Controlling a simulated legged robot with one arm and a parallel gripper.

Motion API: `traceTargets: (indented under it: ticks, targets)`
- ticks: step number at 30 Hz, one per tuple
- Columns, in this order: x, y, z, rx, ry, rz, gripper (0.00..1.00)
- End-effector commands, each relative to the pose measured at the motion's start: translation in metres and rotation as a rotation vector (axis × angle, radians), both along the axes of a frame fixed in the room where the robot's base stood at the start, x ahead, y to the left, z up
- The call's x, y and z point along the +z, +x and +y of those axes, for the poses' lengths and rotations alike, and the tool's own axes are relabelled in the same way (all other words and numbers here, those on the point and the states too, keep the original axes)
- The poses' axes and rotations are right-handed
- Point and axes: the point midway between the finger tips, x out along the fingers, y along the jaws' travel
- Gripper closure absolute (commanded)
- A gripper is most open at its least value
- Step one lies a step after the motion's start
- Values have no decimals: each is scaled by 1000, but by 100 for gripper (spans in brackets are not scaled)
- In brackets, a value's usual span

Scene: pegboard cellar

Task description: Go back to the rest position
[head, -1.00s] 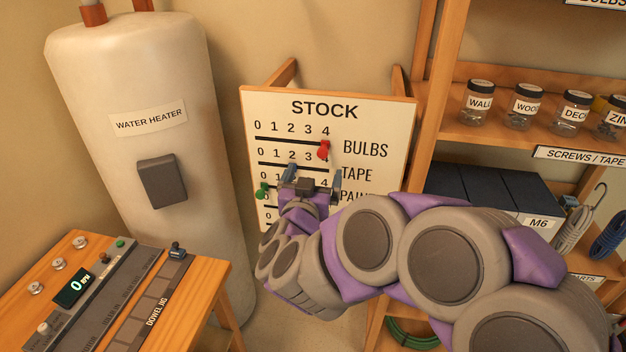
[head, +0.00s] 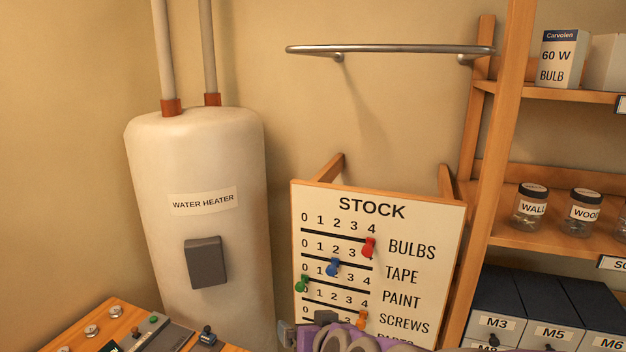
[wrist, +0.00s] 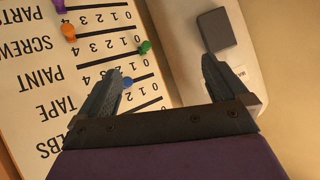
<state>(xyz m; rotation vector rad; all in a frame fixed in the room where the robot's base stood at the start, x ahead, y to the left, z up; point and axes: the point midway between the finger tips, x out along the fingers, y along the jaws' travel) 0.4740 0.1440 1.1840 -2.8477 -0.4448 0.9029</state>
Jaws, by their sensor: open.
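My gripper (head: 303,336) is at the bottom edge of the head view, in front of the lower part of the STOCK board (head: 425,222). In the wrist view my gripper (wrist: 163,72) has its two fingers spread with nothing between them. The board's red peg (head: 368,247) is at 4 on BULBS. The blue peg (head: 332,266) is near 2 on TAPE. The green peg (head: 302,284) is at 0 on PAINT, and the orange peg (head: 361,319) is at 4 on SCREWS. A purple peg (wrist: 58,5) shows at the wrist view's edge. My arm hides the board's bottom.
A water heater (head: 200,160) stands left of the board. A wooden bench (head: 128,318) with controls is at lower left. Shelves (head: 510,238) with jars and dark drawers (head: 500,300) are at right. A metal rail (head: 390,49) is on the wall above.

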Motion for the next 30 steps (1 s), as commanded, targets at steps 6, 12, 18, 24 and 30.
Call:
traceTargets:
  ticks: [6,12,18,24,30]
  targets:
    - [-33,-73,-19,85,-70,288,0]
    - [-60,-154,-60,78,-166,590,0]
    - [-69,-239,-109,-7,-260,889,0]
    - [-67,-293,-138,-87,-312,1072,0]
    - [-65,-304,-144,-107,-322,1109,0]
